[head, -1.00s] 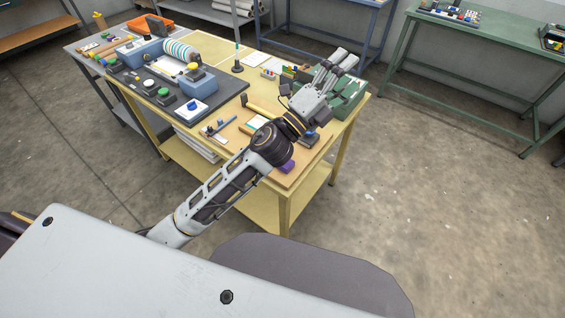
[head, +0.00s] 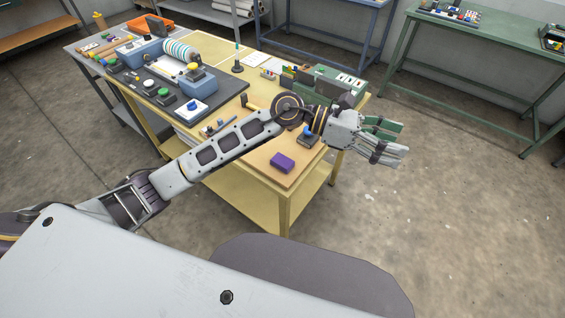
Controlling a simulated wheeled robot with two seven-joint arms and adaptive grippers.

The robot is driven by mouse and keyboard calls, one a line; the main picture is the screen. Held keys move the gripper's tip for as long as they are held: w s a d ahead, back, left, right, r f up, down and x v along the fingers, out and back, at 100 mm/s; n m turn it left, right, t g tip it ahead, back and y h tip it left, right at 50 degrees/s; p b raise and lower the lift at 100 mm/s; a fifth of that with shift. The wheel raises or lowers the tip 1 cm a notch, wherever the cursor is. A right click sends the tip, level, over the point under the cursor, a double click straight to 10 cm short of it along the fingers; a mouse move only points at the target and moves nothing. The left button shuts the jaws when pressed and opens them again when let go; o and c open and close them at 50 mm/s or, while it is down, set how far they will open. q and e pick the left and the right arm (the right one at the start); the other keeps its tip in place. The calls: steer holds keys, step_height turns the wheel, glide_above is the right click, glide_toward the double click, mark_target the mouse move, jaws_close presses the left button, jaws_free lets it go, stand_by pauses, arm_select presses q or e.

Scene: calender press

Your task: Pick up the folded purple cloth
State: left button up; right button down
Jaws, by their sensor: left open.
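The folded purple cloth (head: 282,162) lies on a light brown board (head: 290,178) near the front right corner of the yellow table. It is a small flat block and shows fully. My left gripper (head: 397,152) is to the right of the cloth, out past the table's right edge, with its fingers pointing right. It is open and nothing shows between its fingers. My left forearm passes behind the cloth, over the table. My right gripper is not in view.
A blue-grey device (head: 309,138) stands just behind the cloth. A green box (head: 335,84) sits at the table's right end. A dark panel with buttons (head: 150,85) and a striped roll (head: 180,51) fill the left. A green table (head: 480,55) stands at right.

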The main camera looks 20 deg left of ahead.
arm_select(q)
steer(key=a+f+m+y, duration=0.3)
steer(key=f+m+y, duration=0.15)
steer(key=f, duration=0.25)
steer(key=m+y, duration=0.2)
steer(key=y, duration=1.1)
glide_above(284, 160)
steer(key=shift+n+t+h, duration=0.25)
steer(key=shift+t, duration=0.15)
step_height(284, 160, down, 5)
steer(key=shift+a+f, duration=0.1)
steer(key=shift+f, duration=0.05)
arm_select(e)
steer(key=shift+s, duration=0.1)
arm_select(q)
steer(key=shift+f+p, duration=0.4)
steer(key=shift+f, duration=3.9)
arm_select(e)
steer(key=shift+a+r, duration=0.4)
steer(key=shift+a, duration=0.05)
arm_select(q)
steer(key=shift+f, duration=0.1)
